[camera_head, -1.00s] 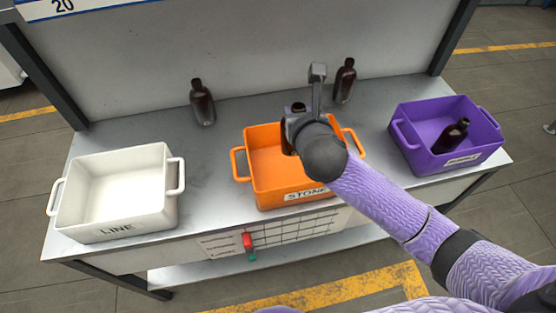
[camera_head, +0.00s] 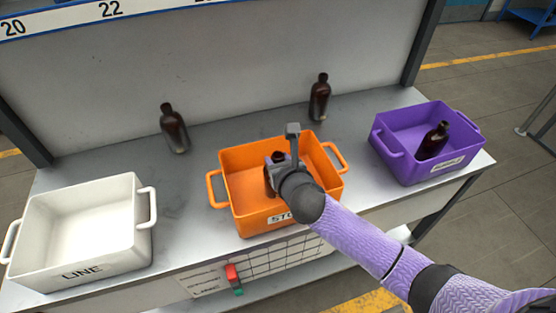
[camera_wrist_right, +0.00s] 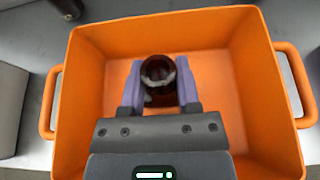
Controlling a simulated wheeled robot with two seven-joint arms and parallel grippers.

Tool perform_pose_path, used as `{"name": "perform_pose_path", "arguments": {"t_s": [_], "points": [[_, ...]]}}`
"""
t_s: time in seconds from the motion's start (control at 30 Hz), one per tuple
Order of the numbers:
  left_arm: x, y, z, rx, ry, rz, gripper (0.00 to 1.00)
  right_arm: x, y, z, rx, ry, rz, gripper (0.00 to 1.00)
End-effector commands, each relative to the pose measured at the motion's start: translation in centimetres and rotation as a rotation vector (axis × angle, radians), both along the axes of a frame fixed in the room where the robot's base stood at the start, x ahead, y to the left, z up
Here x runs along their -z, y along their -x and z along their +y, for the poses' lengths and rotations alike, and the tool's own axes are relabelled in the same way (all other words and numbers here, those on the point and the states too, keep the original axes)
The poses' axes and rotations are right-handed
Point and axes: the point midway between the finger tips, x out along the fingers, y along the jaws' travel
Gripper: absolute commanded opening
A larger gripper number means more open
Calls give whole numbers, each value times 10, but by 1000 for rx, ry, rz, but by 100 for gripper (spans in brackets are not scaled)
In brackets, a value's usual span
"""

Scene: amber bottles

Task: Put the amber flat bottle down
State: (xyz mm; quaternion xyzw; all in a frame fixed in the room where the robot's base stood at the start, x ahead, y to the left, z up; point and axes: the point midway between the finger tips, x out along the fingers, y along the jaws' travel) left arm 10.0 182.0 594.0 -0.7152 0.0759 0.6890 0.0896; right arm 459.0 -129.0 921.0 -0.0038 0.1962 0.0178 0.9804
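A dark amber bottle (camera_head: 268,181) is upright inside the orange bin (camera_head: 233,163), partly hidden behind my right gripper. My right gripper (camera_head: 279,166) reaches down into the bin from the front right. In the right wrist view, its two purple fingers (camera_wrist_right: 160,88) are on either side of the bottle (camera_wrist_right: 158,72) and appear closed on it. The orange bin's walls (camera_wrist_right: 88,75) surround them. Whether the bottle's base touches the bin floor is hidden. My left gripper is not in view.
A white bin (camera_head: 136,205) labelled LINE stands at the left. A purple bin (camera_head: 400,160) at the right holds another dark bottle (camera_head: 433,141). Two more bottles, one at left (camera_head: 174,130) and one at right (camera_head: 319,98), stand at the back of the grey table (camera_head: 195,170).

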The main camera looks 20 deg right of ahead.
Motion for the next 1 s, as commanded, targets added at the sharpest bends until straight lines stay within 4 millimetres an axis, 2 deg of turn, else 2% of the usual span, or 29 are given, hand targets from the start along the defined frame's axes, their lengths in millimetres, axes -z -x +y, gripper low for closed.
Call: {"name": "perform_pose_path", "arguments": {"t_s": [0.03,0.13,0.47,0.57,0.8,1.0], "points": [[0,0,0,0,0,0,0,0,0,0,0,0,0,52],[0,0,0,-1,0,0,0,0,0,0,0,0,0,73],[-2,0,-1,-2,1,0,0,-4,0,0,0,0,-1,75],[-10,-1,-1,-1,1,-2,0,-11,13,-1,-1,3,1,75],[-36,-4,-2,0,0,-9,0,-37,71,-2,-3,1,1,75],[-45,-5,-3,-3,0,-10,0,-48,105,-4,0,0,1,75]]}}
